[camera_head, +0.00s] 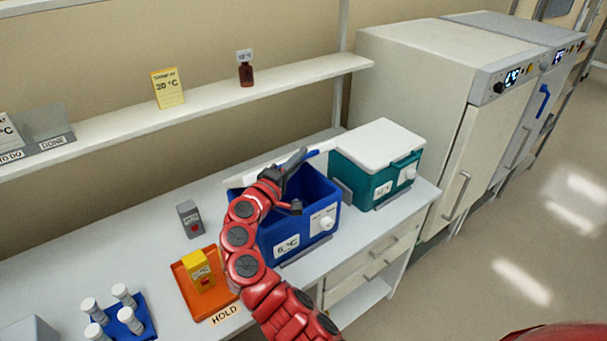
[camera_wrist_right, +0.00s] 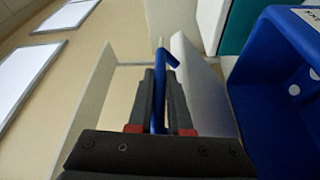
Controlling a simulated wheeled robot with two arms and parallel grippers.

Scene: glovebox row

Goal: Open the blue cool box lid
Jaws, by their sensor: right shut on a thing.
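The blue cool box (camera_head: 265,238) stands on the bench with a 6 °C label on its front. Its top is open and part of its blue inside shows; the wrist view shows its wall (camera_wrist_right: 262,110) at the right. Its white lid (camera_head: 240,179) is raised at the back, partly hidden by my arm, and shows in the wrist view (camera_wrist_right: 203,85) edge-on. My right gripper (camera_head: 297,158) is shut on the lid's blue handle (camera_head: 312,154), which runs between the fingers in the wrist view (camera_wrist_right: 160,85). My left gripper is not in view.
A teal cool box (camera_head: 368,178) with a closed white lid stands close on the right. An orange tray (camera_head: 190,295) with a yellow item, a grey item (camera_head: 190,219) and a blue vial rack (camera_head: 138,312) are to the left. A shelf (camera_head: 130,120) runs along the wall.

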